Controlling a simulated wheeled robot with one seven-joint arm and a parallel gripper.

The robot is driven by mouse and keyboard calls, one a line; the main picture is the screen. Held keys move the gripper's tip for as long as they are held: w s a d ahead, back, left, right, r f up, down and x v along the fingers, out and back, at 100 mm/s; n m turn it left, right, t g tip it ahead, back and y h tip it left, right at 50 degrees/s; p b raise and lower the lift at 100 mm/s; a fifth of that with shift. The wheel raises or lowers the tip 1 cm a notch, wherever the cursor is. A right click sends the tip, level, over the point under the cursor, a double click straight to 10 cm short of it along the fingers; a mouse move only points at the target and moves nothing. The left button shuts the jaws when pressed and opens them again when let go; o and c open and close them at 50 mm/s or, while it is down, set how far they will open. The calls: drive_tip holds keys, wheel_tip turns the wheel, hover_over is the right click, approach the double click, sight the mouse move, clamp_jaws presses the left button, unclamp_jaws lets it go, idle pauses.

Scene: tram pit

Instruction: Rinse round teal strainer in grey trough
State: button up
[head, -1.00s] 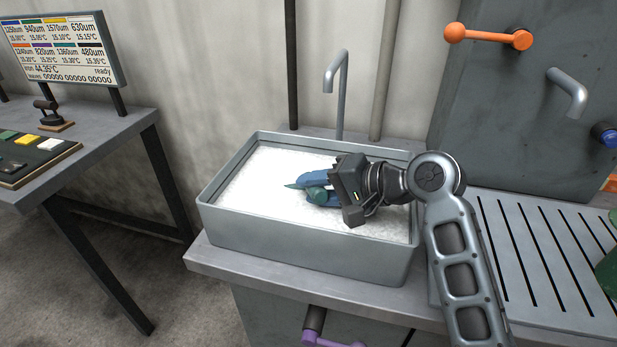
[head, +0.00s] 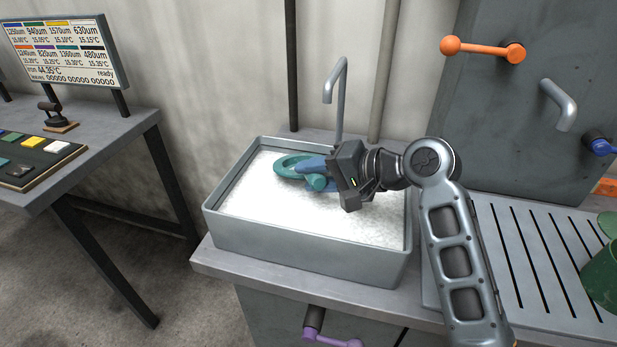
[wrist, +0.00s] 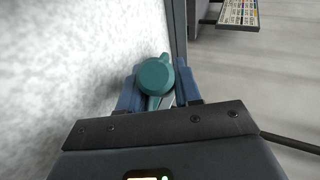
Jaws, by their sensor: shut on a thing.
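The grey trough (head: 300,248) stands on a bench and is filled with white, foamy-looking liquid. The round teal strainer (head: 283,167) shows as a ring at the liquid's surface inside the trough, toward its back left. I cannot tell how deep it sits. My gripper (head: 318,172) reaches in from the right and its blue fingers are shut on the strainer's teal handle. In the wrist view the round teal handle end (wrist: 154,78) sits between the two blue fingers. The strainer's ring is hidden there.
A grey spout (head: 338,90) rises behind the trough. A slotted drainboard (head: 530,260) lies to the right, with a green container (head: 602,270) at its edge. A table (head: 95,135) with a display board (head: 65,50) stands at left. An orange-knobbed lever (head: 482,49) is on the grey cabinet.

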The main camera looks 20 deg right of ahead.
drive_tip(key=shift+w+d+r+p, duration=0.1)
drive_tip(key=shift+w+r+p, duration=0.15)
drive_tip(key=shift+r+p, duration=0.6)
drive_tip(key=shift+w+a+r+p, duration=0.1)
drive_tip(key=shift+w+r+p, duration=0.15)
drive_tip(key=shift+r+p, duration=0.6)
drive_tip(key=shift+w+d+r+p, duration=0.1)
drive_tip(key=shift+w+r+p, duration=0.25)
drive_tip(key=shift+r, duration=0.8)
clamp_jaws()
drive_tip(key=shift+w+r, duration=0.2)
drive_tip(key=shift+r, duration=0.85)
drive_tip(key=shift+r, duration=0.1)
wheel_tip(320, 180, up, 5)
drive_tip(key=shift+f, duration=0.1)
